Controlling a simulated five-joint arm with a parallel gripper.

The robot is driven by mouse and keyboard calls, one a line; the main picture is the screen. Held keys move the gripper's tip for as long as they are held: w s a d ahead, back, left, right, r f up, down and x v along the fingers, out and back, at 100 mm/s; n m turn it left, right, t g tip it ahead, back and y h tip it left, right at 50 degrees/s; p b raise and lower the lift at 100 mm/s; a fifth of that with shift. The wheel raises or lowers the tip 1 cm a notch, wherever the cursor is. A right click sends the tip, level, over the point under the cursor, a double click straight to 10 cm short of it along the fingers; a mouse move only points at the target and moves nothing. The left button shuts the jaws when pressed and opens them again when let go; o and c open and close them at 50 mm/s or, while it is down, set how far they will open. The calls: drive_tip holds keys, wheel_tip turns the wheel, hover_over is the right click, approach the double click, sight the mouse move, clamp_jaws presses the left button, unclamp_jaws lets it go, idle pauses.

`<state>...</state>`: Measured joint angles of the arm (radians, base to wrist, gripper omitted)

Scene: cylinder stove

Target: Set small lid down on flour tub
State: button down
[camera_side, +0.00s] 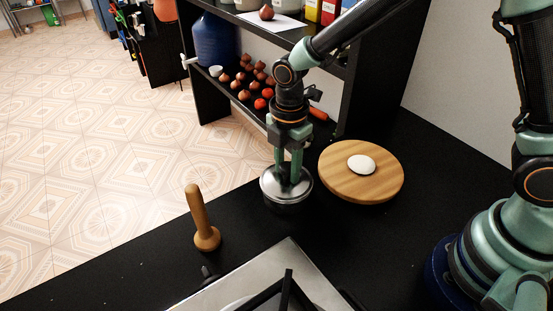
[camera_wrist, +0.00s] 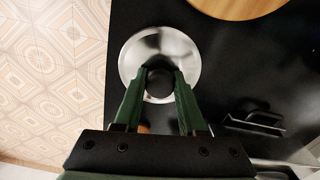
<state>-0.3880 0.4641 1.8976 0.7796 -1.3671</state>
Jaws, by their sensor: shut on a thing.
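The small lid (camera_side: 273,184) is a round, shiny metal disc. It shows in the wrist view (camera_wrist: 188,52) with a dark knob between my fingertips. My gripper (camera_side: 289,178) points straight down and is shut on the lid's knob. The lid looks level. A dark round body directly under it, seen in the side view, appears to be the flour tub (camera_side: 288,206), mostly covered by the lid. I cannot tell whether the lid rests fully on its rim. In the wrist view my fingers (camera_wrist: 160,72) cover the near part of the lid.
A round wooden board (camera_side: 341,184) with a white oval piece (camera_side: 361,164) lies close on the right. A wooden pestle (camera_side: 200,215) stands front left, and a stove (camera_side: 260,278) is in front. A black shelf (camera_side: 357,95) stands behind. The counter's left edge is near.

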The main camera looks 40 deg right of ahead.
drive_tip(key=shift+f, duration=0.3)
idle(0.7)
drive_tip(key=shift+c, duration=2)
unclamp_jaws()
drive_tip(key=shift+r, duration=0.1)
wheel_tip(320, 180, up, 12)
drive_tip(key=s+d+r+m+t, duration=0.2)
drive_tip(key=s+d+r+m, duration=0.1)
drive_tip(key=d+m, duration=0.4)
drive_tip(key=s+d+r+m+t, duration=0.3)
drive_tip(key=s+d+m, duration=0.3)
drive_tip(key=m, duration=0.7)
drive_tip(key=shift+d+r+t, duration=0.15)
drive_tip(key=shift+d+t, duration=0.15)
drive_tip(key=shift+d, duration=0.9)
